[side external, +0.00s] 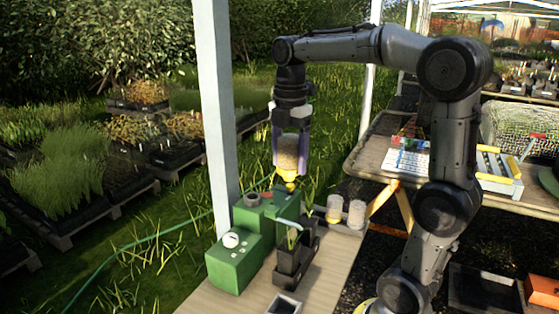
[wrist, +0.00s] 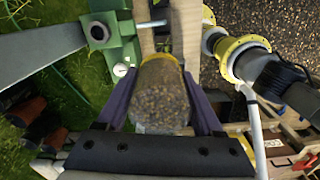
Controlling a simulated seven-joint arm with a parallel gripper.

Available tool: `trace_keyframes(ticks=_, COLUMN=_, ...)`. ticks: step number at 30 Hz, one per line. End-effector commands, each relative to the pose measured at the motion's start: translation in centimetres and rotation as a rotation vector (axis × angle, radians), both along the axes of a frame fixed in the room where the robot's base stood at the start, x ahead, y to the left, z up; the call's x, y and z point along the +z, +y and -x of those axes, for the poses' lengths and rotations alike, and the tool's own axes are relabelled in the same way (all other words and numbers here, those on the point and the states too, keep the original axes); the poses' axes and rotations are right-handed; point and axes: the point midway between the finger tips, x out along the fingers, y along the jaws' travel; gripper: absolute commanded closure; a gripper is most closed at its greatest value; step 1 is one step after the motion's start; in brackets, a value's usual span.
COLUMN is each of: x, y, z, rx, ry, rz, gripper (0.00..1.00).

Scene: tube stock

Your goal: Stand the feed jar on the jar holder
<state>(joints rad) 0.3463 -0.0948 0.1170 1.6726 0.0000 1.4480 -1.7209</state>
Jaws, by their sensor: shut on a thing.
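My gripper (side external: 291,168) is shut on the feed jar (side external: 288,154), a clear jar of brown grain with its yellow end (side external: 290,185) pointing down. The jar hangs roughly upright above the green machine (side external: 232,262), apart from it. In the wrist view the jar (wrist: 160,97) sits between the purple fingers. A dark round ring on top of the green machine (side external: 252,200) looks like the jar holder; it also shows at the upper left of the wrist view (wrist: 99,32). It is empty and lies left of and below the jar. The far side of the jar is hidden.
A grey tray with two grain jars (side external: 356,213) stands right of the machine. A black pot holder with a seedling (side external: 293,258) stands in front. A white post (side external: 215,110) rises close behind the machine. The bench's front right (side external: 330,285) is clear.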

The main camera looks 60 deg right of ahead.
Motion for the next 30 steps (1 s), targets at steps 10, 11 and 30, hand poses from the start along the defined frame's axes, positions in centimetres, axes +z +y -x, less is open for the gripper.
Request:
trace_keyframes(ticks=10, x=5.1, y=-0.5, z=-0.2, rx=-0.034, ry=0.000, rz=0.000, gripper=0.96)
trace_keyframes(ticks=11, x=5.2, y=-1.0, z=-0.5, rx=-0.066, ry=-0.001, rz=0.000, gripper=0.96)
trace_keyframes(ticks=30, x=6.2, y=-18.6, z=-5.1, rx=-1.089, ry=-0.002, rz=0.001, gripper=0.96)
